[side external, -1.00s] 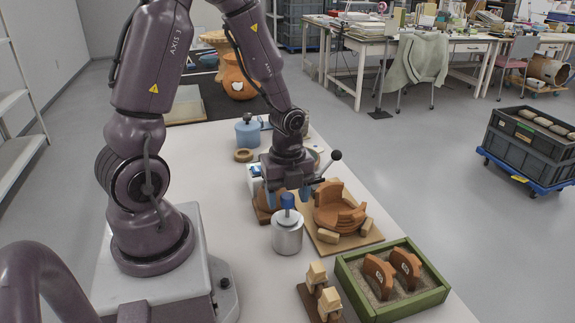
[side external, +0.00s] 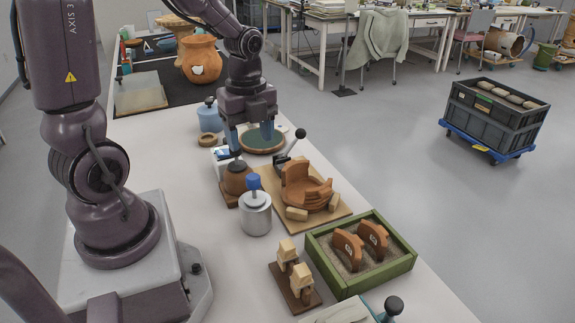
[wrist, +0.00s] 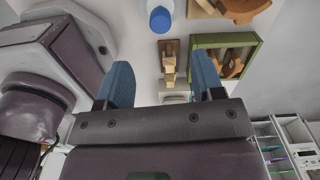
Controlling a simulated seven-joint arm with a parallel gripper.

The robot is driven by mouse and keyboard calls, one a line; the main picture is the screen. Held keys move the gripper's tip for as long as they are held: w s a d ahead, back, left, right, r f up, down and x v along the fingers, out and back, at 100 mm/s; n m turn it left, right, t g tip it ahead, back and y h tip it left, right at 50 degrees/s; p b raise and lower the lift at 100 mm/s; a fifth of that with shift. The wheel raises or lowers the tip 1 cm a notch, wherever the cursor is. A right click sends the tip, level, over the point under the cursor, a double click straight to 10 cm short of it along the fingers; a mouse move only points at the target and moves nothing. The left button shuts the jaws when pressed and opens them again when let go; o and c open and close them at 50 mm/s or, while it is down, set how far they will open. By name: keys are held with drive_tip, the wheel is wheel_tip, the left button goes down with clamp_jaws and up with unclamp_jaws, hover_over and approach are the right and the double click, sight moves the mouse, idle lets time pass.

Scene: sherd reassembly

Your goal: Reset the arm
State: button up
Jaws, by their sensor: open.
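My gripper (side external: 251,146) is open and empty. It hangs above the white bench, behind and above the silver canister (side external: 255,215) with its blue knob (side external: 252,182). Its two blue fingers stand apart with nothing between them, also in the wrist view (wrist: 160,65). A brown rounded piece on a wooden block (side external: 236,180) stands just below the left finger, and a round green-topped disc (side external: 262,141) lies behind the fingers. In the wrist view the canister's blue knob (wrist: 160,19) shows at the top, clear of the fingers.
A partly assembled terracotta vessel (side external: 302,184) sits on a wooden board beside a black-knobbed lever (side external: 300,133). A green-framed sand tray (side external: 400,268) holds two sherds (side external: 348,248). A wooden stand (side external: 294,283) is in front. A blue jar (side external: 209,117) stands behind.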

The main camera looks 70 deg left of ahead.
drive_tip(key=shift+s+f+n, duration=0.1)
drive_tip(key=shift+s+n, duration=0.1)
drive_tip(key=shift+n, duration=0.9)
drive_tip(key=s+d+r+n+t, duration=0.2)
drive_tip(key=d+r+n, duration=0.3)
drive_tip(key=r+n, duration=0.1)
drive_tip(key=s+d+r+n+t, duration=0.3)
drive_tip(key=d+r+n, duration=0.2)
drive_tip(key=r+n, duration=0.2)
drive_tip(key=shift+s+n+t, duration=0.15)
drive_tip(key=shift+n+t, duration=0.15)
drive_tip(key=shift+n, duration=0.5)
